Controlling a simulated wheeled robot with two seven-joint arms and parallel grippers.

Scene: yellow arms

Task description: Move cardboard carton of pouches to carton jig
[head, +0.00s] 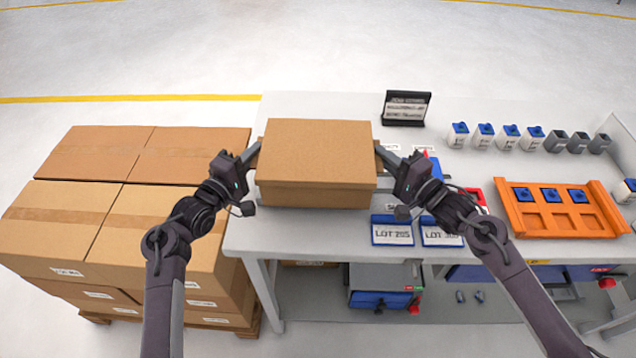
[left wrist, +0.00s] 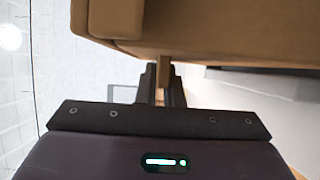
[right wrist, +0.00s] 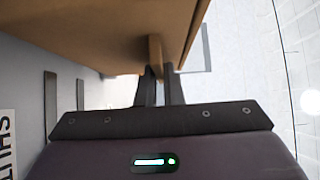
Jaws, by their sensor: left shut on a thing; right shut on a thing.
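The closed brown cardboard carton (head: 316,160) is level over the left end of the white table, between my two grippers. My left gripper (head: 255,152) is shut on a small brown tab on the carton's left side. The tab shows between the fingers in the left wrist view (left wrist: 163,72). My right gripper (head: 383,153) is shut on a matching tab on the right side, also seen in the right wrist view (right wrist: 155,55). The carton's contents are hidden. I cannot make out the carton jig for certain; the carton covers that part of the table.
Large stacked boxes (head: 75,215) on a pallet stand left of the table (head: 300,104). To the right are blue LOT signs (head: 392,233), a black sign stand (head: 406,107), several small blue-lidded containers (head: 485,134) and an orange tray (head: 535,217).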

